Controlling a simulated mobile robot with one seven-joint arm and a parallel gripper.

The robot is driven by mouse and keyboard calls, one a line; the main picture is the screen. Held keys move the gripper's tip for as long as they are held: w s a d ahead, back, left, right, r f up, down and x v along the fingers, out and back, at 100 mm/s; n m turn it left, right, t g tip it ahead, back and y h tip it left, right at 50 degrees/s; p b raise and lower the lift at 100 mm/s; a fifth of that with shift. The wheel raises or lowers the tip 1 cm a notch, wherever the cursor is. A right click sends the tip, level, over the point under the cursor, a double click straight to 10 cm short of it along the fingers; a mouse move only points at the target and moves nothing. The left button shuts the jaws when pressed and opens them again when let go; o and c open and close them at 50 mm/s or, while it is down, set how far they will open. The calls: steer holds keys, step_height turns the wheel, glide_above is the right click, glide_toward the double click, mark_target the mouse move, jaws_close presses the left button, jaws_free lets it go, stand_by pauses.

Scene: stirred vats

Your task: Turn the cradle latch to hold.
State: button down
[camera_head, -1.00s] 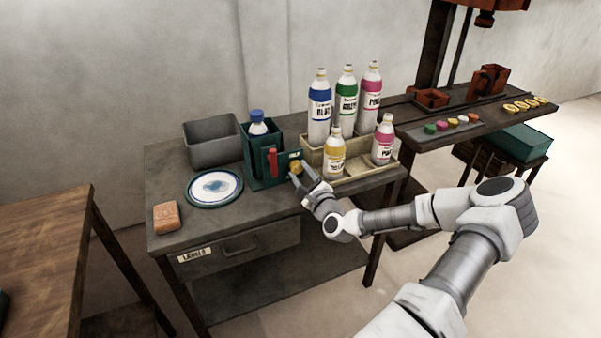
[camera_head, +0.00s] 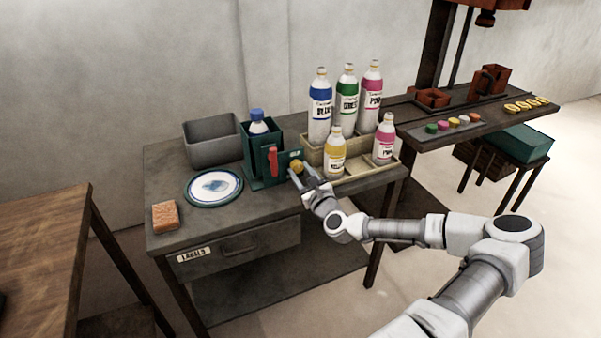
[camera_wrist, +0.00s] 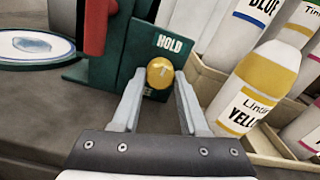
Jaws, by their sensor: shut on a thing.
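The green cradle (camera_head: 264,168) stands on the grey bench and holds a blue-capped bottle (camera_head: 257,124). A red handle (camera_head: 272,161) is on its front. A green plate marked HOLD (camera_wrist: 172,44) at the cradle's right bears a round yellow latch knob (camera_wrist: 160,73); the knob also shows in the head view (camera_head: 297,167). My gripper (camera_wrist: 160,84) reaches in from the front right, its two fingers on either side of the knob and shut on it. Lettering below the knob is mostly hidden.
A tray (camera_head: 365,178) with several labelled bottles, the yellow-labelled one (camera_wrist: 252,88) nearest, stands close to the right of my gripper. A round plate (camera_head: 213,204), an orange-brown block (camera_head: 165,216) and a grey bin (camera_head: 205,157) are to the left.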

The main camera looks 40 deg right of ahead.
steer(key=shift+c, duration=2.2)
jaws_free()
steer(key=shift+s, duration=0.15)
steer(key=p+v, duration=0.1)
steer(key=v, duration=1.6)
